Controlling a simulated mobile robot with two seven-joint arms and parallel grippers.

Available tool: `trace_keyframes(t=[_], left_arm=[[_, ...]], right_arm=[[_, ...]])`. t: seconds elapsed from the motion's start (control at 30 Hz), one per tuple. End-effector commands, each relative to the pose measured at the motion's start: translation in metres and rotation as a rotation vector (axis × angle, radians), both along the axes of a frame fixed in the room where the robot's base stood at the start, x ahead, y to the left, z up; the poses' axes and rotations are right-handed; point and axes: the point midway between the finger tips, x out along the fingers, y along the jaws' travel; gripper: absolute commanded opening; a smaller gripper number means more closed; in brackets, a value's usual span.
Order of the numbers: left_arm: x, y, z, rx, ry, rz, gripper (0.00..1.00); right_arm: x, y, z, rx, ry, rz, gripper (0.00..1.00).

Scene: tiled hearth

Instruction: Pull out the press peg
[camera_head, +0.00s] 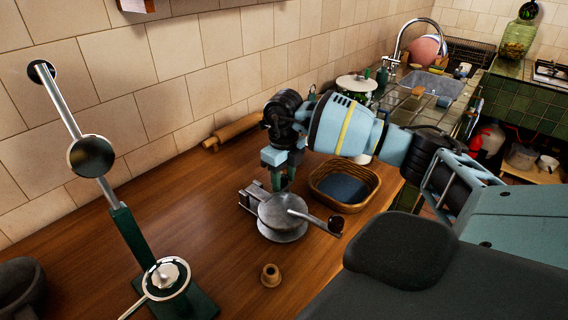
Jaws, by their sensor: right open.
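A round grey metal press (283,214) stands on the wooden counter. I cannot make out a separate peg there. My right gripper (280,184) comes in from the right and points down at the rear of the press, close to the bracket. Its jaws are open; I cannot tell whether they touch the press or sit around any part of it. My left gripper is not in view.
A green lever stand (132,240) rises at the left, with a dark bowl (20,285) beside it. A small tan spool-like piece (270,276) lies in front. A wicker basket (344,204) stands right of the press; a rolling pin (232,130) lies along the tiled wall.

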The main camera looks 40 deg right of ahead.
Motion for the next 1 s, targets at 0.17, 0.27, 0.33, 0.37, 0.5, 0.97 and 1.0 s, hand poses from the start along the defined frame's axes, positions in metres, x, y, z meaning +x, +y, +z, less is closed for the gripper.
trace_keyframes(t=[0.17, 0.27, 0.33, 0.37, 0.5, 0.97, 1.0], left_arm=[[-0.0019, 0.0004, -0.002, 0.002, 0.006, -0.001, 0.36], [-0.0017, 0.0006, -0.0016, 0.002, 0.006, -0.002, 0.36], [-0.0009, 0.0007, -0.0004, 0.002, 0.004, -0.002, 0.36], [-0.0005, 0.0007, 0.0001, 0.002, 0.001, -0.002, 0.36], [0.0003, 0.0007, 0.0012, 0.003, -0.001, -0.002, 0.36], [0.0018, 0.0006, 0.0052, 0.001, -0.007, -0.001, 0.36], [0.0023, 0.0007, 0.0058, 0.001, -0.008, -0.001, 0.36]], right_arm=[[-0.0001, -0.0001, 0.0001, 0.0, 0.0, 0.0, 0.42], [0.0, -0.0001, 0.0005, 0.0, 0.0, 0.0, 0.42], [0.0, -0.0001, 0.0008, 0.0, 0.0, 0.0, 0.42], [0.0001, -0.0001, 0.0009, 0.0, -0.001, -0.001, 0.42], [0.0001, -0.0002, 0.0004, 0.0, 0.0, -0.001, 0.42], [-0.0001, 0.0001, 0.0005, 0.0, 0.0, 0.0, 0.42], [-0.0001, 0.0001, 0.0006, 0.0, 0.0, 0.0, 0.42]])
